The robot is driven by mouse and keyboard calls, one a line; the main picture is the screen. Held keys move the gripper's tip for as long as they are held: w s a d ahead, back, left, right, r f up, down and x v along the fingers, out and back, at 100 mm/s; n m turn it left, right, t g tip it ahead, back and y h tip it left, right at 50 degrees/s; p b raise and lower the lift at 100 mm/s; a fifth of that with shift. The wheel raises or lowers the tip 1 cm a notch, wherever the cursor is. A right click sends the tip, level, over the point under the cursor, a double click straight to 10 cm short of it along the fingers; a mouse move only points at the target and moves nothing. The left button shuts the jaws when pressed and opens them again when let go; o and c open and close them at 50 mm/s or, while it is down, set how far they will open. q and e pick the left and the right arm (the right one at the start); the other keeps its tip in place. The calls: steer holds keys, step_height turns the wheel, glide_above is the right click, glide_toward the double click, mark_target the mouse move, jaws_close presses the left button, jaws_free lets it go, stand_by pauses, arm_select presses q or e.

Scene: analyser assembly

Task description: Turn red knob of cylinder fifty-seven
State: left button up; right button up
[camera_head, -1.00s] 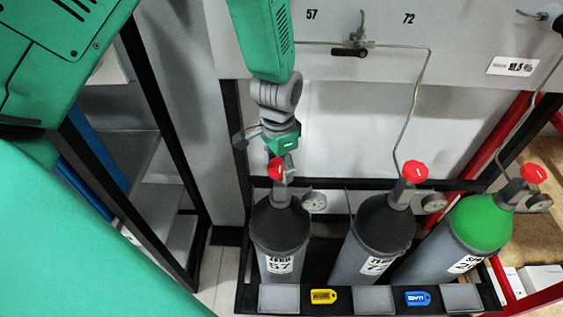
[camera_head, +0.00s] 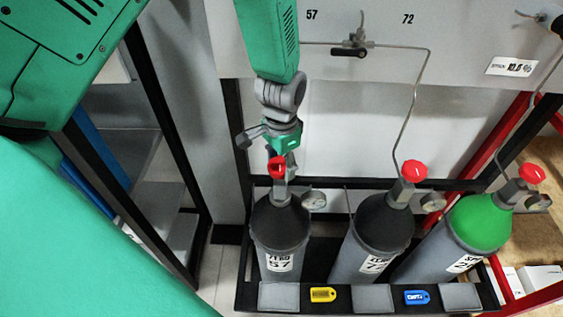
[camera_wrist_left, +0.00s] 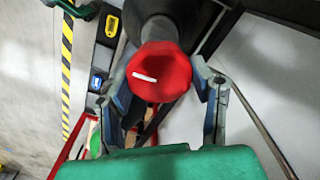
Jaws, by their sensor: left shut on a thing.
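Cylinder fifty-seven (camera_head: 280,236) is grey with a dark top and a label reading 57. It stands upright at the left of the rack. Its red knob (camera_head: 277,167) sits on top of the valve. My left gripper (camera_head: 279,160) comes down from above onto this knob. In the left wrist view the red knob (camera_wrist_left: 160,72), with a white mark on its face, sits between the two fingers of my left gripper (camera_wrist_left: 165,85), which is shut on it. In the head view the fingers are partly hidden by the wrist. My right gripper is not in view.
A second dark-topped cylinder (camera_head: 375,238) and a green-topped cylinder (camera_head: 480,226), both with red knobs, stand to the right. A gauge (camera_head: 314,200) sits beside cylinder fifty-seven's valve. Yellow (camera_head: 323,294) and blue (camera_head: 417,297) tags hang on the rack front. Thin pipes run up the wall panel.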

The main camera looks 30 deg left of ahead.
arm_select(q)
steer(key=n+p, duration=0.1)
steer(key=n, duration=0.2)
steer(key=shift+w+a+r+p, duration=0.1)
steer(key=shift+w+r+p, duration=0.2)
steer(key=shift+w+p, duration=0.1)
steer(key=n+p, duration=0.2)
steer(key=n, duration=0.3)
steer(key=shift+a+n, duration=0.1)
steer(key=shift+n, duration=0.2)
steer(key=n+p, duration=0.1)
steer(key=n, duration=0.2)
steer(key=shift+a+n+p, duration=0.1)
steer(key=shift+n+p, duration=0.2)
steer(key=n, duration=0.3)
steer(key=shift+n, duration=0.3)
steer(key=n, duration=0.5)
steer(key=shift+s+a+f+n, duration=0.1)
steer(key=shift+s+n, duration=0.05)
steer(key=shift+n, duration=0.15)
steer(key=n, duration=0.5)
steer(key=shift+s, duration=0.1)
steer(key=n, duration=0.6)
steer(key=shift+s+n, duration=0.15)
steer(key=shift+n, duration=0.15)
steer(key=n, duration=0.5)
steer(key=shift+d, duration=0.2)
steer(key=shift+s, duration=0.1)
